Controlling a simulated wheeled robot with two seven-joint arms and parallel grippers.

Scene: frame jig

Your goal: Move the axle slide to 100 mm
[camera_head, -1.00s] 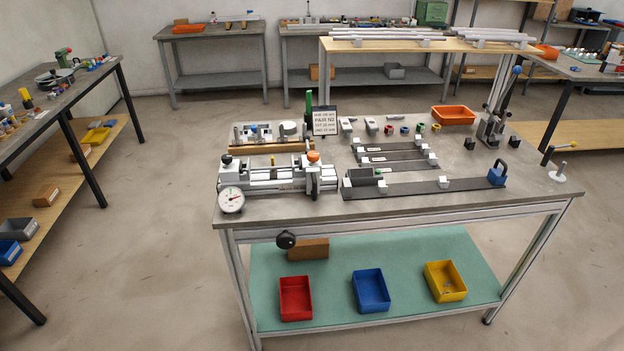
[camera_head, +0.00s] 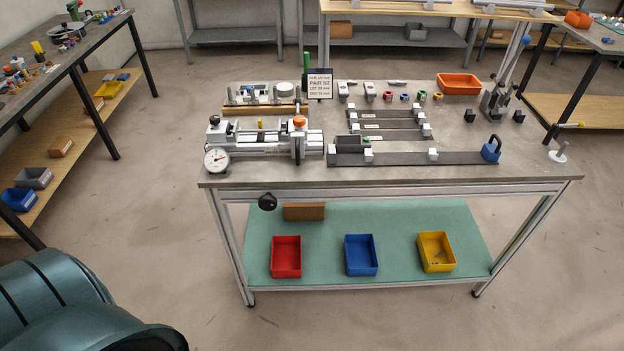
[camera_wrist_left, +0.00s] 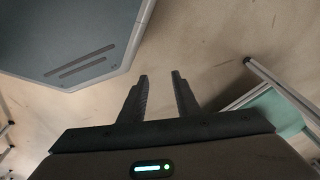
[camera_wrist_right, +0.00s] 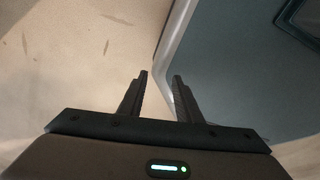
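The axle slide assembly (camera_head: 262,146) stands at the left end of the workbench in the head view, a silver rail fixture with an upright carriage near its right end, topped by an orange knob (camera_head: 300,121). A round dial gauge (camera_head: 216,160) sits at its front left corner. A black knob (camera_head: 267,202) shows below the bench's front edge. The slide's scale is too small to read. My left gripper (camera_wrist_left: 161,76) is open and empty above the floor in the left wrist view. My right gripper (camera_wrist_right: 161,76) is open and empty in the right wrist view. Neither gripper shows in the head view.
A small sign (camera_head: 319,84) stands behind the slide. Flat dark bars with silver blocks (camera_head: 400,158) lie to its right, with an orange tray (camera_head: 459,84) at the back. Red (camera_head: 286,257), blue (camera_head: 361,255) and yellow (camera_head: 436,252) bins sit on the lower shelf. Floor before the bench is clear.

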